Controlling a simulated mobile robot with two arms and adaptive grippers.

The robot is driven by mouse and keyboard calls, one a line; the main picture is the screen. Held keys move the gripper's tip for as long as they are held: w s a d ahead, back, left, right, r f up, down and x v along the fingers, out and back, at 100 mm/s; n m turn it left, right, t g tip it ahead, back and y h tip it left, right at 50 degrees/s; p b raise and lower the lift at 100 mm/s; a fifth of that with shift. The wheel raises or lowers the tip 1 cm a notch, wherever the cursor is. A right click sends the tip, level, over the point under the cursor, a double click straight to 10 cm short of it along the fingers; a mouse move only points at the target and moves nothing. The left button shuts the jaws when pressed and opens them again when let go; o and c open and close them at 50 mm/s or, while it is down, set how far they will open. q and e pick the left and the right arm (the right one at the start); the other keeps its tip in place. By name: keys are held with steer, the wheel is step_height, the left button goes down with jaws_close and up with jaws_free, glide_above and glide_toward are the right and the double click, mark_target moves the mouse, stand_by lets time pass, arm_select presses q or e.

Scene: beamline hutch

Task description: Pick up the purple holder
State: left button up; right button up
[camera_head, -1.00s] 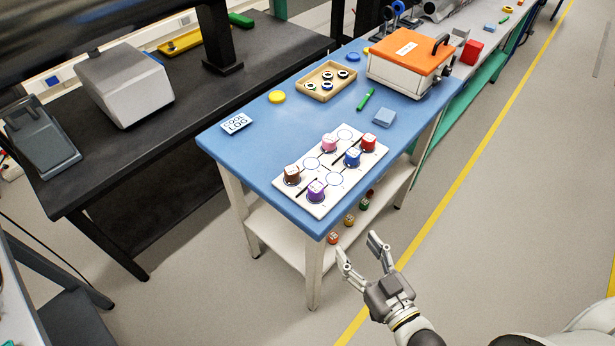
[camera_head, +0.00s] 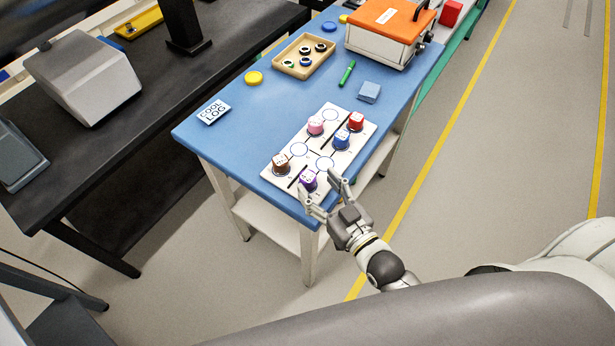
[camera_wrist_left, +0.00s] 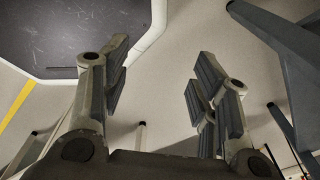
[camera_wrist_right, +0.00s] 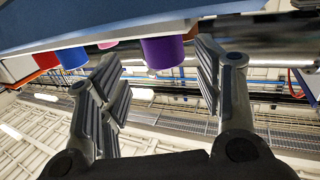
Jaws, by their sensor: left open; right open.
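The purple holder (camera_head: 308,181) stands upright at the front corner of a white board (camera_head: 335,113) on the blue table. My right gripper (camera_head: 320,188) is open at the board's front edge, close to the holder. In the right wrist view the purple holder (camera_wrist_right: 165,50) shows ahead, between the open fingers (camera_wrist_right: 158,75) and nearer the right-hand finger in the picture. I cannot tell if a finger touches it. My left gripper (camera_wrist_left: 158,85) is open and empty in its wrist view, above the floor, and is not seen in the head view.
Brown (camera_head: 282,163), pink (camera_head: 316,125), blue (camera_head: 341,139) and red (camera_head: 356,121) holders stand on the same board. A wooden tray (camera_head: 304,56), a green pen (camera_head: 347,73), a light-blue block (camera_head: 369,92) and an orange-lidded box (camera_head: 388,35) lie behind. A black bench (camera_head: 130,140) stands left.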

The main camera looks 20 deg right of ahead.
mark_target(313, 183)
steer(key=x, duration=0.1)
steer(key=p+x, duration=0.1)
steer(key=x, duration=0.1)
steer(key=shift+w+a, duration=0.2)
steer(key=shift+a, duration=0.15)
steer(key=shift+w, duration=0.3)
steer(key=shift+w+a+f, duration=0.1)
steer(key=shift+c, duration=1.1)
steer(key=c, duration=0.9)
arm_select(q)
steer(key=shift+w+a+r, duration=0.2)
steer(key=shift+w+r, duration=0.3)
steer(key=shift+r, duration=0.2)
arm_select(e)
steer(key=shift+c, duration=0.2)
